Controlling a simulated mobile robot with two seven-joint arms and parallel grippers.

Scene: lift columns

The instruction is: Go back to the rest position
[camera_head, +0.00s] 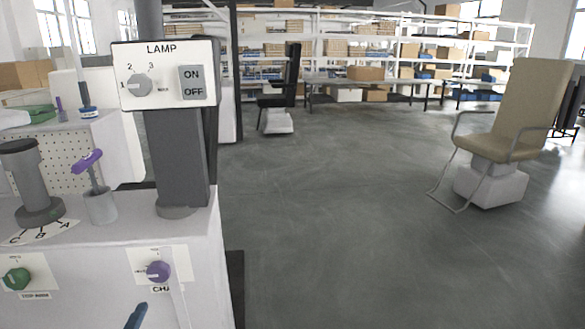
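Neither of my grippers shows in the head view. A white bench (215,235) with controls stands at the left. On it a dark column (178,155) carries a lamp panel (165,50) with a grey dial (140,84) and an ON/OFF switch (192,82). A grey cylinder (28,180) stands on a plate marked A, B, C. A purple-handled tool (88,160) stands in a grey cup (101,205). The front face has a green knob (17,278) and a purple knob (158,271).
A blue part (137,317), cut by the bottom edge, is unclear. A beige chair (515,110) stands at the right. A black chair (288,90) and shelves with boxes (350,45) are at the back. The grey floor (350,220) between is clear.

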